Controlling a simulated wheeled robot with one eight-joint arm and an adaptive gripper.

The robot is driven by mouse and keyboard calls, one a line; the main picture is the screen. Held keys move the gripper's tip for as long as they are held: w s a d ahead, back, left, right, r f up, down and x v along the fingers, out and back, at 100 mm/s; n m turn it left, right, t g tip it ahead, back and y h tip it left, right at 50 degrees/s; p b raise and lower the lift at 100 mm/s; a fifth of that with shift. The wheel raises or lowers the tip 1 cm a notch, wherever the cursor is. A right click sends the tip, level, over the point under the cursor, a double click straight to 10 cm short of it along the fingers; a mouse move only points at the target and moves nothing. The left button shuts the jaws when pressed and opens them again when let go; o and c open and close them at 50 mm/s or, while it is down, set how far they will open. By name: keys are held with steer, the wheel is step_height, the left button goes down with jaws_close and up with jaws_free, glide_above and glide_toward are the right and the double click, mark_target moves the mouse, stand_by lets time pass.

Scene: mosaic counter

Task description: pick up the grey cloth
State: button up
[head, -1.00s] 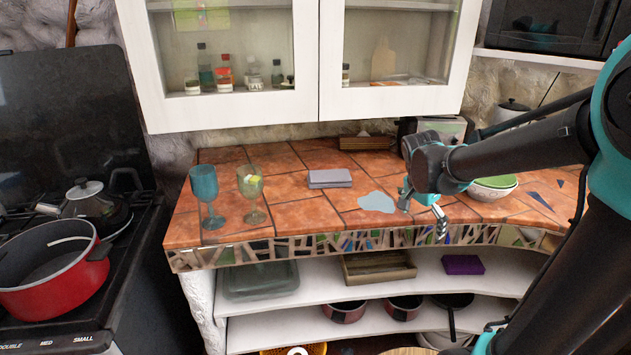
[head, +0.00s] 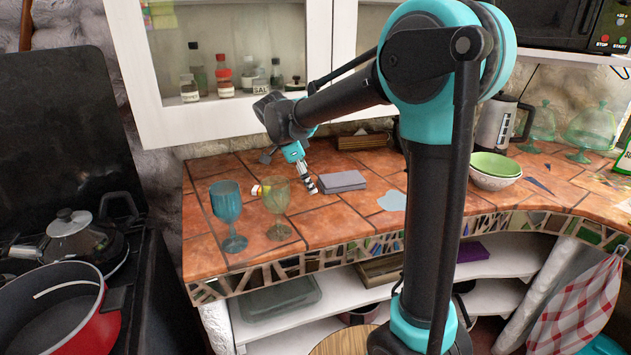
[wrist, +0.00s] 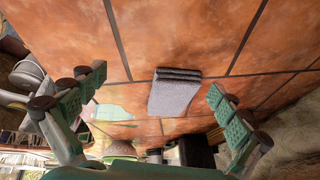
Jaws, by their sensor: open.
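The grey cloth (head: 342,181) lies folded flat on the orange tiled counter. In the wrist view the folded cloth (wrist: 175,95) shows between the two fingers, farther off than the fingertips. My gripper (head: 308,184) is above the counter just left of the cloth in the head view, pointing down. In the wrist view my gripper (wrist: 157,82) has its green-padded fingers wide apart with nothing between them. I cannot tell its exact height above the tiles.
A blue goblet (head: 226,206) and a greenish goblet (head: 277,196) stand left of my gripper. A flat pale blue patch (head: 392,201) lies right of the cloth. A bowl (head: 494,180) stands farther right. A wooden box (head: 362,141) sits at the back. Cabinets overhang the counter.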

steer(key=shift+w+a, duration=0.2)
steer(key=shift+a, duration=0.2)
steer(key=shift+w+d+r, duration=0.1)
steer(key=shift+w+d, duration=0.1)
glide_above(341, 178)
steer(key=s+a, duration=0.2)
steer(key=a, duration=0.1)
steer(key=shift+w+d, duration=0.15)
steer(key=shift+w, duration=0.05)
steer(key=shift+d+x, duration=0.1)
steer(key=shift+x, duration=1.25)
steer(key=shift+d+x, duration=0.15)
steer(key=shift+x, duration=1.2)
steer(key=shift+w+r, duration=0.1)
steer(key=c, duration=1.3)
steer(key=shift+r, duration=0.1)
